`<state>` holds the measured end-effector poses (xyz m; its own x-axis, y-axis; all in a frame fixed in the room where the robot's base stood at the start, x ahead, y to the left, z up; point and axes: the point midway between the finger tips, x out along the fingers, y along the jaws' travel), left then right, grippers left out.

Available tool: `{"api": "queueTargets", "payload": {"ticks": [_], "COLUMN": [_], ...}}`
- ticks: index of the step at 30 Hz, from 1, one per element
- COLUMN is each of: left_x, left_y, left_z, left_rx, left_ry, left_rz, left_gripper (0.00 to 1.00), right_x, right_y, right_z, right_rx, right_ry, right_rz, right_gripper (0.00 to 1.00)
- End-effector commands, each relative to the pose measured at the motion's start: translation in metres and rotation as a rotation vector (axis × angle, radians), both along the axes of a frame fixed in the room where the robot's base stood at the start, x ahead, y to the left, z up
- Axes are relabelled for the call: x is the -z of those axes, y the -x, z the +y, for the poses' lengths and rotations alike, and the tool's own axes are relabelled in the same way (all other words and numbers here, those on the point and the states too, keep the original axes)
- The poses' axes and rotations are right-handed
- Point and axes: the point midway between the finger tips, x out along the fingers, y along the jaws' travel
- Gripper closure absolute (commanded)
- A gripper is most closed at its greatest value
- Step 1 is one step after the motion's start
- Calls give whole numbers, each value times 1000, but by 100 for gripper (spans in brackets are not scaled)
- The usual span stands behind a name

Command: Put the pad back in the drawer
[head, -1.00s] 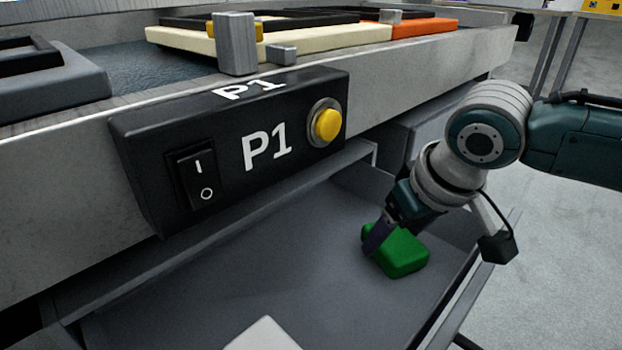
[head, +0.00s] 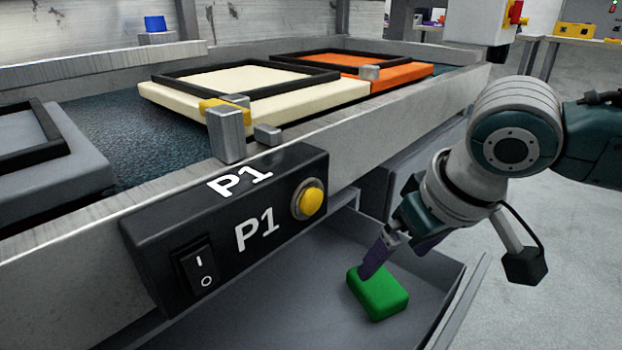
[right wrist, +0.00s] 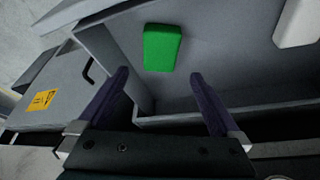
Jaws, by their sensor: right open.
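The green pad (head: 378,293) lies flat on the floor of the open grey drawer (head: 310,290), under the conveyor's side. My right gripper (head: 392,264) is above the pad, and one purple finger overlaps the pad's far edge in the head view. In the right wrist view, the pad (right wrist: 162,48) lies just beyond the two spread fingers (right wrist: 159,75), and nothing is held between them. The drawer's wall (right wrist: 200,118) runs below the pad there. My left gripper is not in view.
A black P1 switch box (head: 235,235) with a yellow button juts out above the drawer. The conveyor (head: 130,130) carries cream (head: 290,105) and orange (head: 405,75) framed trays. A white block (right wrist: 298,22) lies in the drawer in the right wrist view.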

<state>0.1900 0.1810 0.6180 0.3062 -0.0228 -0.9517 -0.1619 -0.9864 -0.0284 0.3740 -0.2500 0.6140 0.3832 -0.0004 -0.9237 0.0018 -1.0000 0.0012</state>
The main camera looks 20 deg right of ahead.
Motion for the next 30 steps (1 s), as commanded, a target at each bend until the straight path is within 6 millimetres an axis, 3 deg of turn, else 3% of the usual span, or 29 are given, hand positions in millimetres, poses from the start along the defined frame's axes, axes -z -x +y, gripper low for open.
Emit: {"api": "queueTargets", "payload": {"ticks": [1, 3, 8, 11, 15, 18, 24, 30], "left_x": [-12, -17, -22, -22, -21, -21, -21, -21], "left_y": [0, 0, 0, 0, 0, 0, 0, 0], "left_z": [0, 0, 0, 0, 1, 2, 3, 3], "left_rx": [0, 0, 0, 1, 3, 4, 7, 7], "left_ry": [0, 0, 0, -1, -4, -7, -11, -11], "left_rz": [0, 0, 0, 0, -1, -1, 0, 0], "left_gripper": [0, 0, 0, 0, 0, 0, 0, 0], "right_x": [-15, -23, -32, -25, -16, -18, -23, -25], "right_y": [4, 8, 16, 32, 76, 110, 160, 185], "right_z": [0, 0, 4, 28, 79, 94, 81, 66], "right_rx": [-1, 0, -10, -75, -204, -235, -192, -161], "right_ry": [1, 0, -3, -21, -58, -57, -4, 40], "right_rz": [1, 1, 2, 9, 2, -2, 41, 81], "right_gripper": [0, 0, 0, 0, 0, 0, 0, 0]}}
